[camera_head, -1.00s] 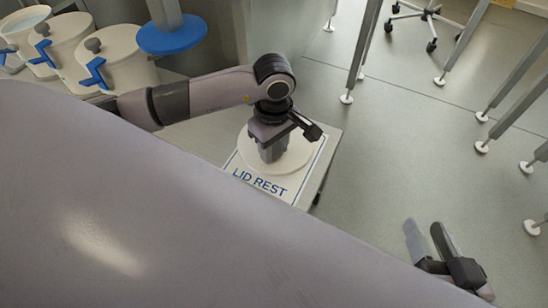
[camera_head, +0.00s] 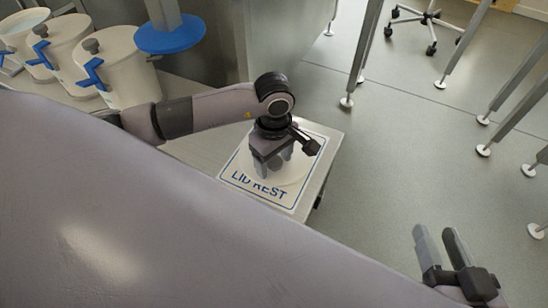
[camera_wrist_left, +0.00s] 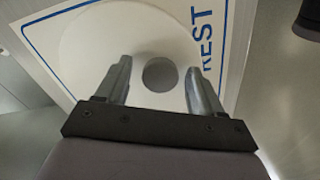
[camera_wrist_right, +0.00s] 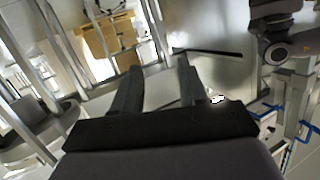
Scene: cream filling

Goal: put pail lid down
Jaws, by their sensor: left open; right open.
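The pail lid (camera_wrist_left: 110,48) is a round white disc with a grey round knob (camera_wrist_left: 160,74). It lies flat on the white, blue-bordered "LID REST" mat (camera_head: 245,181). In the head view the lid (camera_head: 298,168) is partly hidden by my left gripper (camera_head: 274,168). My left gripper (camera_wrist_left: 160,80) is open, with a finger on either side of the knob and gaps between them. My right gripper (camera_head: 432,240) is open and empty, out over the floor at the lower right. In its wrist view the right gripper's fingers (camera_wrist_right: 157,85) are apart with nothing between them.
The mat lies on a small metal table (camera_head: 330,140). Several white pails with blue clips, such as this pail (camera_head: 118,65), stand at the upper left. A blue round disc (camera_head: 170,36) on a column is beside them. Metal legs (camera_head: 362,50) and open floor (camera_head: 400,140) are to the right.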

